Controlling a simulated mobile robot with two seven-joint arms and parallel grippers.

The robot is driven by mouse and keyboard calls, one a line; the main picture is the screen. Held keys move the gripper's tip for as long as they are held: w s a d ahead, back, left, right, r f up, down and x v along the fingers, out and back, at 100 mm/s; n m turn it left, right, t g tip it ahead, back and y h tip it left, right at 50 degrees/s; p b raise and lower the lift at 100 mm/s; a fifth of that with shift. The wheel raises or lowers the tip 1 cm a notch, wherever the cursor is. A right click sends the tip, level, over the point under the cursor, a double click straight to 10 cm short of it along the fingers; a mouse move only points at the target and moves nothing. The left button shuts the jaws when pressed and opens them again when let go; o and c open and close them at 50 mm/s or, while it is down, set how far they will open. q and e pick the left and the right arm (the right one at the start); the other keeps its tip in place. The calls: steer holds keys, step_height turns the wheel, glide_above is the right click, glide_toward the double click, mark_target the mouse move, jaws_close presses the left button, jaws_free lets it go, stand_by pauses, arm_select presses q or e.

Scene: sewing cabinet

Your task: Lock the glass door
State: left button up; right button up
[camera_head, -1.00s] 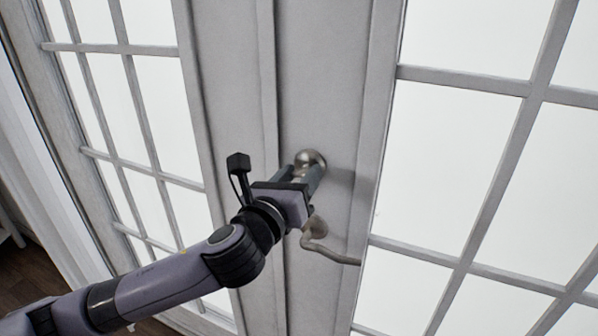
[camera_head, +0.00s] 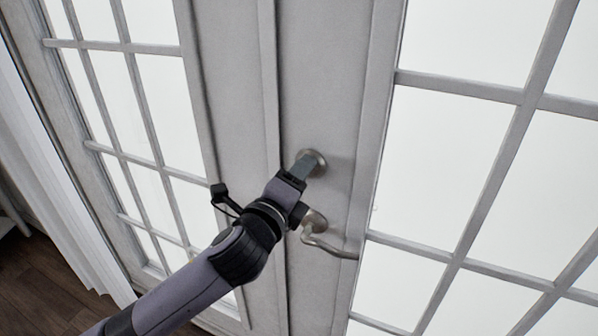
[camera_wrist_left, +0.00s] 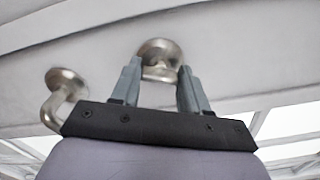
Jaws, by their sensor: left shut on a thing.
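The glass door (camera_head: 455,165) is a white-framed door with glass panes, and it looks closed. Its round metal lock (camera_head: 316,160) sits on the door's stile above the curved lever handle (camera_head: 325,240). My left gripper (camera_head: 305,165) reaches the lock from the lower left, its fingers seen edge-on and rolled compared with earlier. In the left wrist view the lock (camera_wrist_left: 160,58) lies between the tips of my left gripper (camera_wrist_left: 160,80), which is shut on its knob. The fingers hide part of the knob. My right gripper is not in view.
The lever handle also shows in the left wrist view (camera_wrist_left: 60,92), left of the fingers. A second paned door (camera_head: 125,120) stands at left. A white curtain (camera_head: 60,200) hangs at the far left above a dark wooden floor (camera_head: 45,285).

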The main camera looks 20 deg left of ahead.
arm_select(q)
steer(key=shift+f+n+p, duration=0.15)
steer(key=shift+n+p, duration=0.25)
steer(key=shift+n, duration=1.8)
steer(key=o, duration=1.1)
steer(key=shift+c, duration=0.2)
steer(key=s+b, duration=0.1)
steer(key=s, duration=0.6)
steer(key=shift+a, duration=0.35)
